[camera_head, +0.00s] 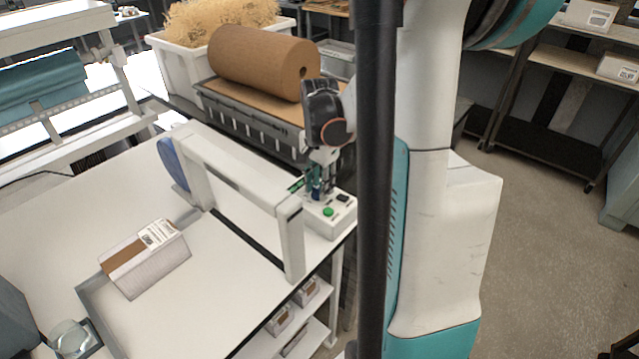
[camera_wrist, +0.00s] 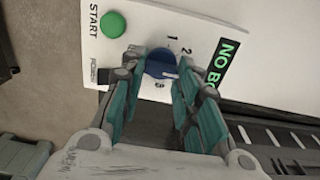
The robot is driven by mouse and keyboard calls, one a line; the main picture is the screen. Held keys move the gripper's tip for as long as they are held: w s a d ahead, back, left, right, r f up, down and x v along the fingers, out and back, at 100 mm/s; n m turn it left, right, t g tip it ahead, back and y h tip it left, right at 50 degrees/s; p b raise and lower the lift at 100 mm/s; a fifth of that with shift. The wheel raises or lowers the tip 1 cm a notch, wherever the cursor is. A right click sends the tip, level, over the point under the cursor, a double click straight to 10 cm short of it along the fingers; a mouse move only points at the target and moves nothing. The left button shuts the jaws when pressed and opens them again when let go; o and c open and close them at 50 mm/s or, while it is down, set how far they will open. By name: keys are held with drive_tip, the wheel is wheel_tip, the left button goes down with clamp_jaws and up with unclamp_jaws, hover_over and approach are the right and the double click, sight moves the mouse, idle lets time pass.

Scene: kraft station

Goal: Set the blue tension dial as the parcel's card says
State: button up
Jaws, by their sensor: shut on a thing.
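The blue tension dial (camera_wrist: 161,62) sits on a white control panel (camera_wrist: 140,30) with the numbers 1, 2 and 3 printed around it. My gripper (camera_wrist: 160,74) is shut on the dial, one finger on each side. I cannot tell clearly which number the dial points at. In the head view my gripper (camera_head: 318,188) reaches down onto the control box (camera_head: 325,224), and its fingers mostly hide the dial. The parcel (camera_head: 147,268) lies on the white table at left with a white card (camera_head: 158,234) on top; its print is too small to read.
A green START button (camera_wrist: 113,25) and a green-lettered sign (camera_wrist: 224,64) flank the dial. A white arch (camera_head: 240,175) stands over the table beside the box. A brown paper roll (camera_head: 262,62) lies behind my gripper. The table around the parcel is mostly clear.

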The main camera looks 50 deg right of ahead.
drive_tip(key=o, duration=1.1)
drive_tip(key=shift+c, duration=0.2)
drive_tip(key=shift+r, duration=0.15)
wheel_tip(320, 180, up, 12)
drive_tip(key=shift+a, duration=0.1)
